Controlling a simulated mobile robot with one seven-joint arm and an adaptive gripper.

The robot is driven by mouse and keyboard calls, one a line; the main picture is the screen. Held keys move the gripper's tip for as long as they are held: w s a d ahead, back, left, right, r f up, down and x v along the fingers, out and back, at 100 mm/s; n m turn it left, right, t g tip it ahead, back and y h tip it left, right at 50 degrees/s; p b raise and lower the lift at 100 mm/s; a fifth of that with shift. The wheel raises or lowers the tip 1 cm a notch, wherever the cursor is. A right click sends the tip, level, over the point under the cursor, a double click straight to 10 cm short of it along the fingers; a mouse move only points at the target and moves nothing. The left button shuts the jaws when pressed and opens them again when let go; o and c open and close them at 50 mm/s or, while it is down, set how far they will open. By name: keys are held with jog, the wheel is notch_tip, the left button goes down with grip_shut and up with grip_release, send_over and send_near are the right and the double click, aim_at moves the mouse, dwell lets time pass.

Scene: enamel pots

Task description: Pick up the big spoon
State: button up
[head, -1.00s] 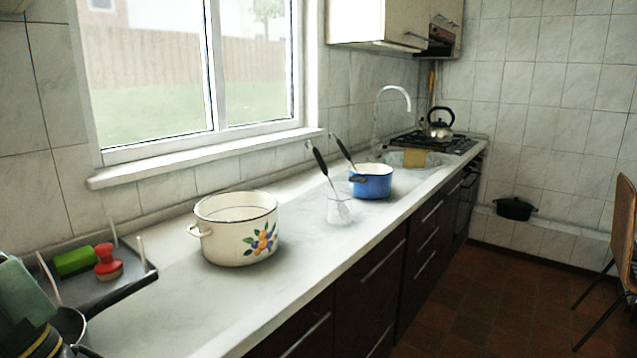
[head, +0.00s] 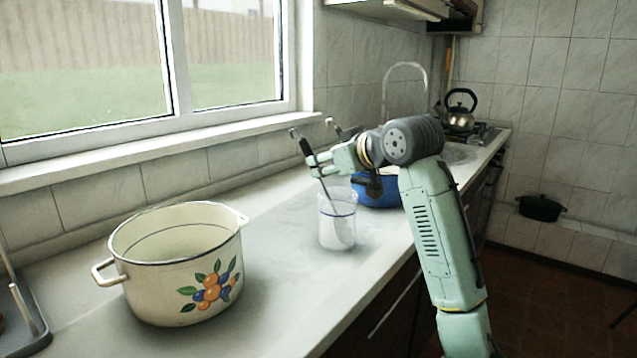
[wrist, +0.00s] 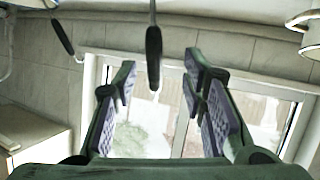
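A long utensil with a black handle (head: 306,148), seemingly the big spoon, stands tilted in a clear cup (head: 338,228) on the counter. Its lower end shows blurred through the cup wall. My gripper (head: 314,163) is at the handle, above the cup. In the wrist view, my gripper (wrist: 160,72) is open, and the black handle (wrist: 153,58) hangs between the fingers with gaps on both sides. A second dark-handled utensil (wrist: 62,36) shows at the left of the wrist view. It seems to lean in the blue pot (head: 376,193), which my arm partly hides.
A cream enamel pot (head: 180,265) with a fruit pattern stands on the counter at the left. A window (head: 120,70) and tiled wall run behind. A kettle (head: 460,112) is at the far right. The counter between pot and cup is clear.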

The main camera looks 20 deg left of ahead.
aim_at(316, 166)
jog(key=p+x, duration=0.2)
jog(key=x, duration=0.5)
jog(key=shift+w+f, duration=0.25)
jog(key=shift+w, duration=0.2)
grip_shut()
